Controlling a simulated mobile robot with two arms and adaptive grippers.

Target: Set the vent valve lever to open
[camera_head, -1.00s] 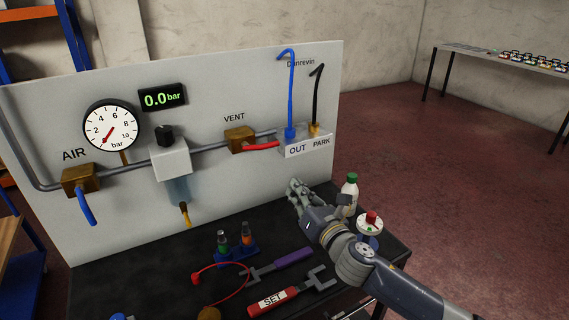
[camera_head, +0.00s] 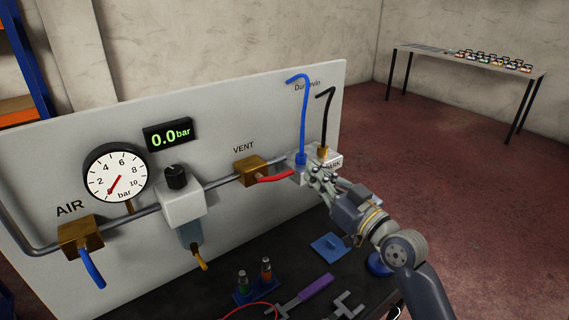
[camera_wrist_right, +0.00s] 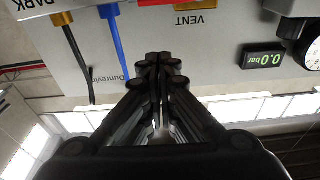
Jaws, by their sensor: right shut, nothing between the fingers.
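The vent valve is a brass block (camera_head: 252,169) under the VENT label on the white panel. Its red lever (camera_head: 277,177) points right, roughly along the grey pipe. The valve also shows upside down at the top of the right wrist view (camera_wrist_right: 195,20), with part of the red lever (camera_wrist_right: 158,2) at the picture's edge. My right gripper (camera_head: 314,172) is shut and empty, in front of the OUT/PARK block, just right of the red lever's end. I cannot tell whether it touches anything. In the right wrist view its fingers (camera_wrist_right: 163,58) are together. My left gripper is not in view.
A blue hose (camera_head: 304,110) and a black hose (camera_head: 325,115) rise from the OUT/PARK block beside my gripper. The regulator (camera_head: 181,203), the gauge (camera_head: 115,175) and the AIR valve (camera_head: 80,236) are further left.

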